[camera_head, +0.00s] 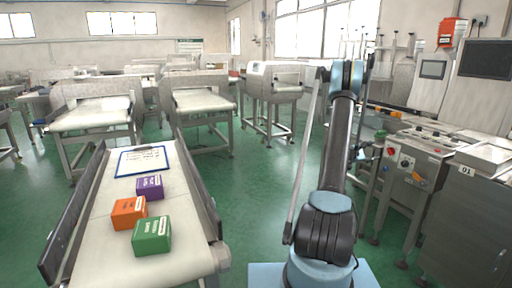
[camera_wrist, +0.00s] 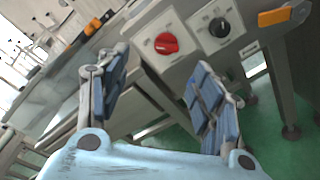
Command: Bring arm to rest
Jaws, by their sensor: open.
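My gripper (camera_wrist: 160,97) shows in the wrist view with its two blue-padded fingers spread apart and nothing between them. Beyond the fingers is a machine control panel with a red knob (camera_wrist: 166,43) and a black knob (camera_wrist: 219,27). In the head view my arm rises at the centre right, its upper end bent over towards the machines. My gripper cannot be made out clearly there, being hidden behind the arm.
A conveyor (camera_head: 97,225) at the left carries an orange box (camera_head: 129,213), a green box (camera_head: 152,236), a purple box (camera_head: 150,187) and a blue-edged board (camera_head: 143,161). Machine cabinets (camera_head: 466,205) stand close at the right. Green floor (camera_head: 253,190) is clear between conveyor and arm.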

